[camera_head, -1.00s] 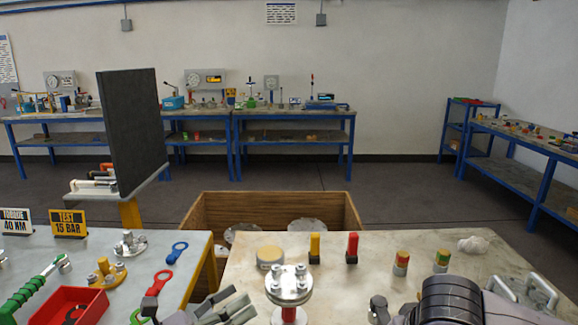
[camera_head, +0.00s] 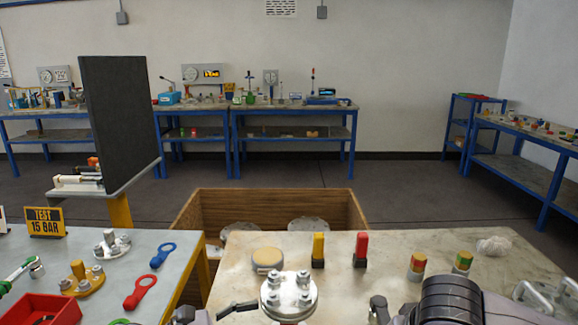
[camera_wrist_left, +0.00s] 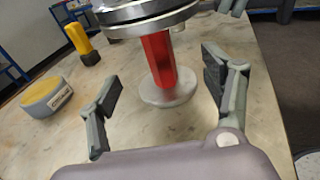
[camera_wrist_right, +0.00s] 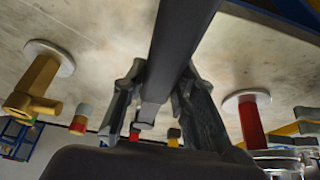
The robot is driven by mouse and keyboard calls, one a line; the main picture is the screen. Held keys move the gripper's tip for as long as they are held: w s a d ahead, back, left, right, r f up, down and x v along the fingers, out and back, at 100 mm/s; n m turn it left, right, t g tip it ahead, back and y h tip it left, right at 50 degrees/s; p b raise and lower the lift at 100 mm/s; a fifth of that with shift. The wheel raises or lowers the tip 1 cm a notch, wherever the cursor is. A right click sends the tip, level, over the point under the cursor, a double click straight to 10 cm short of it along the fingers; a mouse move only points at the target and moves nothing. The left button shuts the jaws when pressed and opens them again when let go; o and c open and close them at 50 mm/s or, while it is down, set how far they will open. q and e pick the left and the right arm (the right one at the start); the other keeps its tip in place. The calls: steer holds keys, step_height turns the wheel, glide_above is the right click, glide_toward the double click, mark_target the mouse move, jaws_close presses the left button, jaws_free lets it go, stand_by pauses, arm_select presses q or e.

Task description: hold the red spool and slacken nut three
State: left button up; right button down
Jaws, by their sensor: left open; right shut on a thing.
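The red spool (camera_wrist_left: 158,62) stands upright on a pale round foot in the left wrist view, under a silver flange (camera_wrist_left: 150,20). In the head view the flange top (camera_head: 288,290) carries several bolts and nuts; no nut numbers show. My left gripper (camera_wrist_left: 165,95) is open, its fingers apart on either side of the spool in the picture; no contact shows. My right gripper (camera_wrist_right: 160,100) is shut on a dark grey bar-shaped tool (camera_wrist_right: 178,45). The red spool also shows right of it in the right wrist view (camera_wrist_right: 250,122). The tool's far end is not clear.
A yellow post (camera_head: 318,250), a red post (camera_head: 361,250) and a tan-topped round tub (camera_head: 267,259) stand behind the flange. A yellow spool (camera_wrist_right: 38,75) shows in the right wrist view. A wooden crate (camera_head: 345,208) lies beyond. A dark panel (camera_head: 118,130) rises at left.

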mark_target(283, 319)
arm_select(q)
steer(key=shift+x, duration=3.05)
steer(key=shift+c, duration=0.3)
steer(key=c, duration=1.5)
steer(key=shift+c, duration=0.2)
